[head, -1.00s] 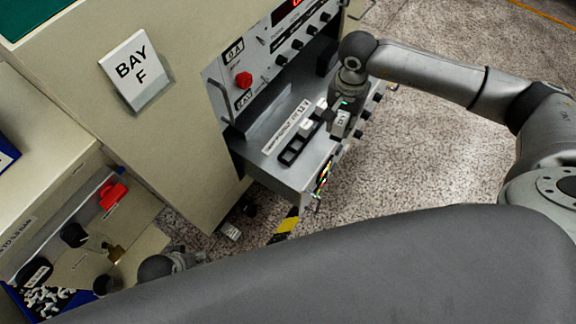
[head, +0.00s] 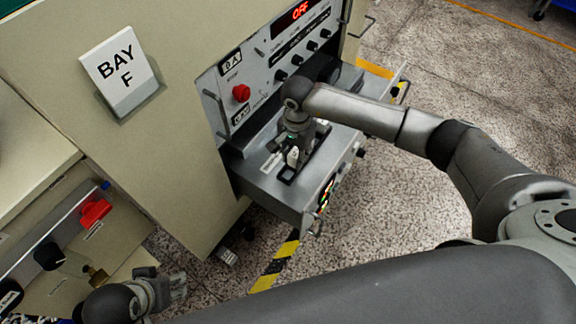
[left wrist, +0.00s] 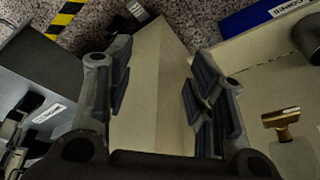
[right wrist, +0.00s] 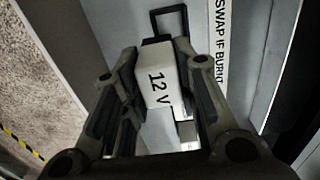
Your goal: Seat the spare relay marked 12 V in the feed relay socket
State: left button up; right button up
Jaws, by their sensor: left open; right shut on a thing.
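The white relay marked 12 V (right wrist: 160,88) is between the fingers of my right gripper (right wrist: 158,70), which is shut on it. In the head view, the right gripper (head: 295,150) is low over the pulled-out drawer (head: 258,182). A black rectangular socket frame (right wrist: 184,8) shows just beyond the relay in the right wrist view. I cannot tell whether the relay touches a socket; its underside is hidden. My left gripper (head: 180,285) is open and empty beside the cabinet, low in the head view. Its spread fingers show in the left wrist view (left wrist: 155,88).
A strip reading SWAP IF BURNT (right wrist: 218,45) runs beside the sockets. The cabinet front has a red button (head: 241,92) and a display reading OFF (head: 299,10). A BAY F sign (head: 120,70) is on the cabinet. A red switch handle (head: 95,213) is at left. Floor right of the drawer is clear.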

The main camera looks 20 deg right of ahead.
jog(key=shift+w+a+f, duration=0.25)
jog(key=shift+a+f, duration=0.5)
jog(key=shift+f, duration=0.2)
jog(key=f, duration=0.2)
jog(key=f+b, duration=0.1)
jog(key=shift+a+f, duration=0.2)
jog(key=shift+a, duration=0.1)
pick_arm(q)
jog(key=shift+s+r, duration=0.2)
jog(key=shift+s, duration=0.05)
pick_arm(e)
jog(key=shift+w+d, duration=0.1)
jog(key=shift+f, duration=0.15)
jog(key=shift+f, duration=0.15)
jog(key=o, duration=1)
pick_arm(q)
jog(key=shift+w+f, duration=0.1)
pick_arm(e)
jog(key=shift+o, duration=0.2)
